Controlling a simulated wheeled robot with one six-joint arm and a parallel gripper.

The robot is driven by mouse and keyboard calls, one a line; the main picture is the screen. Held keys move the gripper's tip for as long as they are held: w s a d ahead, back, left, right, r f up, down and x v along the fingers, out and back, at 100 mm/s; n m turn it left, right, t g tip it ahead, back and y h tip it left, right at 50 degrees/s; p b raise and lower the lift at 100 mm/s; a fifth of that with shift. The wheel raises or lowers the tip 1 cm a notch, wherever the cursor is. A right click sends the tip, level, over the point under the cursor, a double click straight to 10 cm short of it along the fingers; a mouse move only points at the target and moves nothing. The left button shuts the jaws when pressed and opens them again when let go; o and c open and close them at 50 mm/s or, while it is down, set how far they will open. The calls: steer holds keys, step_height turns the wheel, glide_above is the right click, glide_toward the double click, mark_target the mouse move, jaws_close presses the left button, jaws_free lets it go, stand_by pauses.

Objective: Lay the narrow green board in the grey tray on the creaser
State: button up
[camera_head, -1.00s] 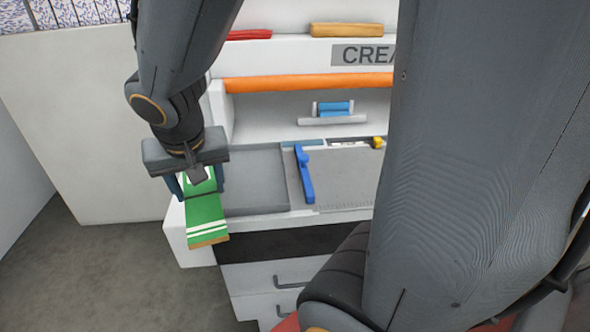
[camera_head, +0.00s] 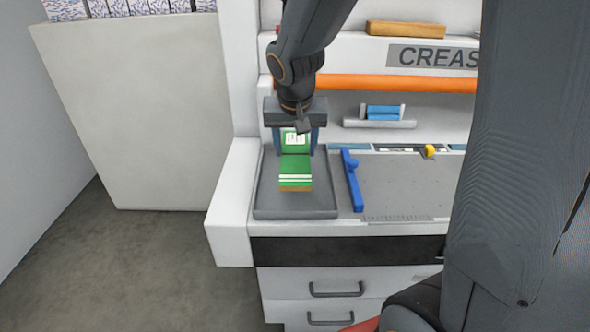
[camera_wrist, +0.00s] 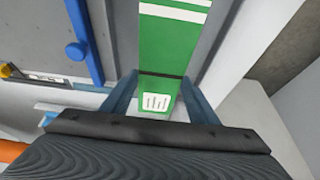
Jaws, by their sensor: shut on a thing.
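The narrow green board (camera_head: 295,170) has white stripes at its near end and a white label at its far end. My gripper (camera_head: 296,140) is shut on the board near the labelled end. The board is over the grey tray (camera_head: 265,205) on the left of the creaser's top, inside its outline in the head view. I cannot tell whether it touches the tray floor. In the wrist view the board (camera_wrist: 170,45) runs between my gripper's two blue fingers (camera_wrist: 158,98), and the grey tray floor (camera_wrist: 140,14) shows beside it.
A blue bar with a knob (camera_head: 352,180) lies just right of the tray. A blue roller piece (camera_head: 382,112) sits on a shelf behind, below an orange bar (camera_head: 400,83). A white side block (camera_head: 232,215) stands left of the tray. My own arm hides the right side.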

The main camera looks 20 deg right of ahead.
steer(key=shift+f+b, duration=0.3)
steer(key=shift+f, duration=2.7)
steer(key=shift+f, duration=0.15)
steer(key=o, duration=1.1)
steer(key=shift+o, duration=0.2)
steer(key=shift+r, duration=0.25)
steer(key=v, duration=1.2)
steer(key=shift+s, duration=0.1)
steer(key=shift+a+f, duration=0.1)
steer(key=shift+a, duration=0.05)
